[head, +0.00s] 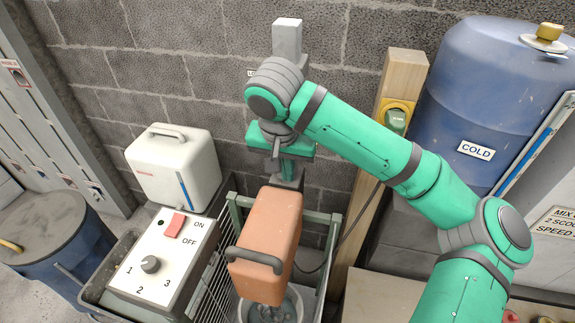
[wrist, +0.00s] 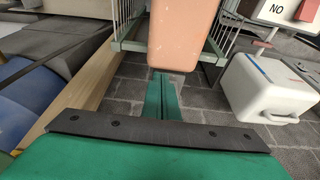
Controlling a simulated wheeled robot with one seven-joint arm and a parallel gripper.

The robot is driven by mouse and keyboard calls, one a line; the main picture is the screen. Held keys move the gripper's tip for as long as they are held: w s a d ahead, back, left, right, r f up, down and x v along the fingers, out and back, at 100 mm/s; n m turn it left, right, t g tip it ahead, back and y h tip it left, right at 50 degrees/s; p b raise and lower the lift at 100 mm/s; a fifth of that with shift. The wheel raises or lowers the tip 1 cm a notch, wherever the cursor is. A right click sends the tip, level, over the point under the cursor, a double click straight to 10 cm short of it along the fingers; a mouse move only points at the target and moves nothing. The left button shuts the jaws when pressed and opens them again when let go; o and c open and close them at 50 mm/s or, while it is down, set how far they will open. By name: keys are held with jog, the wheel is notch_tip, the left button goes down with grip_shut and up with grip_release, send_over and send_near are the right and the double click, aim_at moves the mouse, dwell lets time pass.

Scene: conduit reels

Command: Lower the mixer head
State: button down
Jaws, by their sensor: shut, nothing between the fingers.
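The mixer head (head: 265,240) is a salmon-orange block with a dark bar handle (head: 255,259) on its near end. It looks tilted, standing above a metal bowl (head: 297,302) that it partly hides. In the wrist view the mixer head (wrist: 183,35) is at the top middle, just beyond my fingers. My gripper (head: 291,178) points down behind the far end of the mixer head, close to it. Whether they touch I cannot tell. In the wrist view its green fingers (wrist: 162,96) are together with nothing between them.
A control panel (head: 170,255) with a red switch and a knob stands left of the mixer, a white container (head: 172,165) behind it. A wire-sided frame (head: 325,228) surrounds the mixer. A wooden post (head: 403,68) and blue barrel (head: 470,95) stand right. A block wall is close behind.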

aim_at(288, 200)
jog(key=x, duration=0.6)
jog(key=s+x, duration=0.1)
jog(key=x, duration=0.2)
jog(key=shift+a+f, duration=0.3)
jog(key=shift+f, duration=0.15)
